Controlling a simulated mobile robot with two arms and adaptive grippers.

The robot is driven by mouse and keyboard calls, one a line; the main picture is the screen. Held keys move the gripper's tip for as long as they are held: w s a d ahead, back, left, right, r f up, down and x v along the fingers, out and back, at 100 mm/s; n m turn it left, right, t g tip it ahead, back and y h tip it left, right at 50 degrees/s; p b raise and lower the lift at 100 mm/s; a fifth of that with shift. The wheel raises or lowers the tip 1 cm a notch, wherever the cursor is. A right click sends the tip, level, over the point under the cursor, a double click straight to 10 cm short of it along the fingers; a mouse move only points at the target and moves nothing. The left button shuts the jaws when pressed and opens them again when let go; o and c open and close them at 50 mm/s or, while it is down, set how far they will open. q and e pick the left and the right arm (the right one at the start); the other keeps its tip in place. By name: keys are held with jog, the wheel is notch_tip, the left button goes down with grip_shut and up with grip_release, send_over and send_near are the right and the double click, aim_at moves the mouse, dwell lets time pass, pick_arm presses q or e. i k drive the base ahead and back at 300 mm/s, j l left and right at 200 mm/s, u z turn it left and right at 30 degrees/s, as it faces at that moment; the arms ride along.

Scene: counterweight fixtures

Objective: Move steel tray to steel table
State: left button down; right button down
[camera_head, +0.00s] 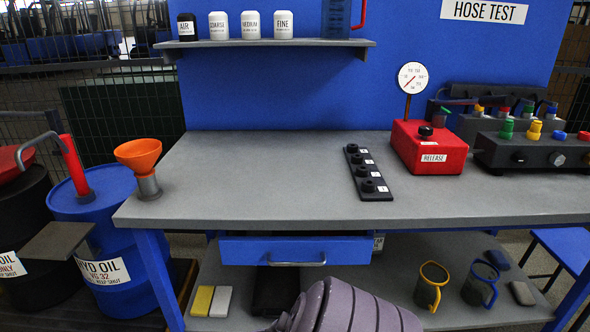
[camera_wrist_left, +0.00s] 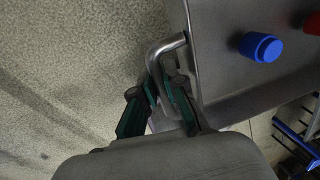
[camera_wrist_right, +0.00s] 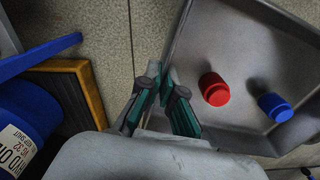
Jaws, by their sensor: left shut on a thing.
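The steel tray, a grey metal pan with raised walls, shows in the left wrist view (camera_wrist_left: 222,84) and in the right wrist view (camera_wrist_right: 192,50). A red cap (camera_wrist_right: 213,89) and a blue cap (camera_wrist_right: 274,106) stand in it. My left gripper (camera_wrist_left: 161,82) is shut on the bent metal handle (camera_wrist_left: 166,46) at the tray's edge. My right gripper (camera_wrist_right: 160,76) is beside the tray's wall, its fingertips close together; I cannot see anything between them. Neither the tray nor the grippers show in the head view. I cannot tell whether the grey-topped workbench (camera_head: 270,180) there is the steel table.
The workbench holds an orange funnel (camera_head: 138,153), a black socket strip (camera_head: 368,174) and a red gauge box (camera_head: 428,148). A blue oil drum (camera_head: 112,225) stands left. A yellow-edged pallet (camera_wrist_right: 88,92) lies near my right gripper.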

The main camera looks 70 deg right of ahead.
aim_at(242, 172)
jog(key=z, duration=1.5)
